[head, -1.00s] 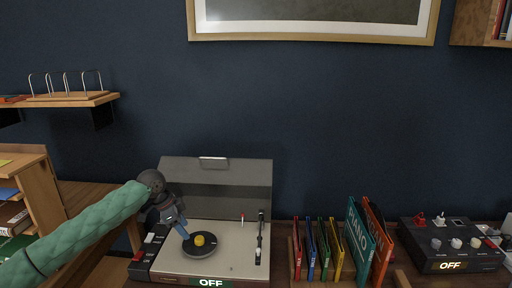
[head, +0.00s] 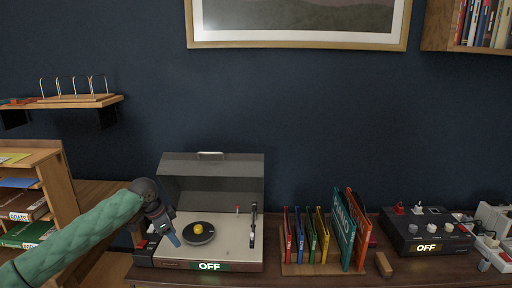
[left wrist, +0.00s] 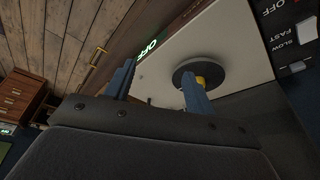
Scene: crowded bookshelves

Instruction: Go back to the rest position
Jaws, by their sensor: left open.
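My left gripper (head: 173,238) is at the left side of the record player (head: 232,244), above its deck. In the left wrist view its two blue fingers (left wrist: 158,88) are apart with nothing between them. The record player has its lid raised, a dark round platter (head: 190,236) with a yellow knob (head: 198,229), and a sign reading OFF. The platter also shows in the left wrist view (left wrist: 190,72), partly behind a finger. My right gripper is in neither view.
A wooden rack of coloured books (head: 312,268) stands right of the player. A control box (head: 425,236) reading OFF and a white power strip (head: 492,240) are further right. A bookshelf (head: 62,190) stands at the left, below a wall shelf (head: 70,102). A small wooden block (head: 383,265) lies beside the rack.

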